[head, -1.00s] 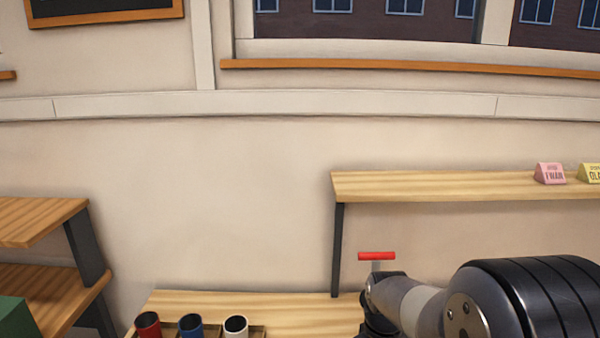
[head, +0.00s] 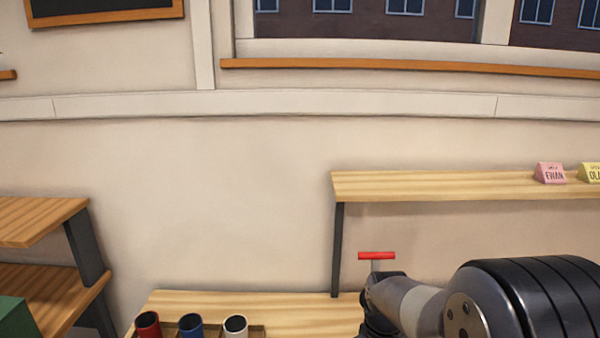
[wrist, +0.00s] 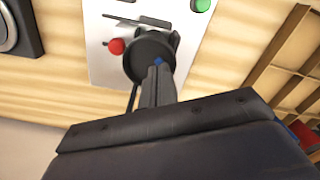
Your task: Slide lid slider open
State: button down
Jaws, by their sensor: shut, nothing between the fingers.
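In the wrist view my gripper (wrist: 157,68) is shut and empty. Its fingertips overlap a round black part (wrist: 140,65) on a pale grey panel (wrist: 185,55). I cannot tell whether they touch it. A red knob (wrist: 116,46) is left of the black part and a green button (wrist: 201,5) is at upper right. A dark flat bar (wrist: 145,20) lies above the black part. I cannot tell for sure which part is the lid slider. In the head view a red crossbar on a grey stem (head: 376,255) shows behind my arm, which hides the panel and my gripper.
A wooden table (head: 270,303) holds red (head: 148,325), blue (head: 191,326) and white (head: 236,326) cups in a rack. A raised shelf (head: 430,187) carries pink (head: 549,174) and yellow (head: 590,173) name blocks.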

jog(key=shift+f+b, duration=0.5)
jog(key=shift+f, duration=0.25)
jog(key=shift+s+d, duration=0.5)
dwell(1.2)
notch_tip(320, 180, up, 7)
jog(key=p, duration=0.5)
jog(key=shift+p, duration=0.4)
dwell(0.5)
jog(key=shift+f+b, duration=2.8)
jog(key=shift+f, duration=0.5)
